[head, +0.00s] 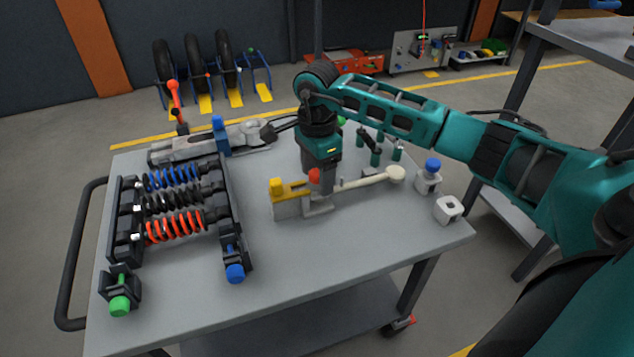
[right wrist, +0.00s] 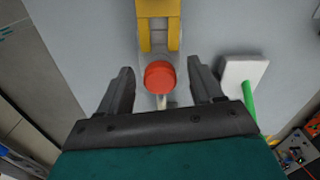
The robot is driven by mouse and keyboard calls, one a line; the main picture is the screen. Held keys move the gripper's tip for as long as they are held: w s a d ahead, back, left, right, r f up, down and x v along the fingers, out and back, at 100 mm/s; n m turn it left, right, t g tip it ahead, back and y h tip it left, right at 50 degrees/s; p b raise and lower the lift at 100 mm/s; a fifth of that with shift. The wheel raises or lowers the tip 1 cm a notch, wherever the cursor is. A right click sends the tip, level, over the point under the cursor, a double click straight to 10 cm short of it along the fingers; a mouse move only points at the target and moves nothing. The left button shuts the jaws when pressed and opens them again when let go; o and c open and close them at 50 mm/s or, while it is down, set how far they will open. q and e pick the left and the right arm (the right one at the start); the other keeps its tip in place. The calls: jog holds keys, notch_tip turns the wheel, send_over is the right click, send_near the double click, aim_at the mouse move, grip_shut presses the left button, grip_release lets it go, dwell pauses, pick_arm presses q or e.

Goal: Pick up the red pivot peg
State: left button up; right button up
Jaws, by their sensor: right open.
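The red pivot peg (head: 314,175) has a round red head and sits in a grey bracket beside a yellow block on the table. In the right wrist view the red peg head (right wrist: 160,77) lies between the two fingers of my right gripper (right wrist: 162,88). The fingers are apart, with a gap on each side of the peg. In the head view my right gripper (head: 324,185) points down over the bracket and partly hides it. My left gripper is not in view.
The yellow-topped bracket (head: 290,206) stands left of the peg. A cream lever (head: 370,180) extends right. A spring rack (head: 228,215) fills the table's left side. White blocks (head: 448,209) stand at the right. The front of the grey table (head: 330,255) is clear.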

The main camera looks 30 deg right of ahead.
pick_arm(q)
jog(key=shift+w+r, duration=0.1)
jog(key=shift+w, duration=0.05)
pick_arm(e)
jog(key=c, duration=1.2)
jog(key=shift+o, duration=0.2)
jog(key=shift+r, duration=0.1)
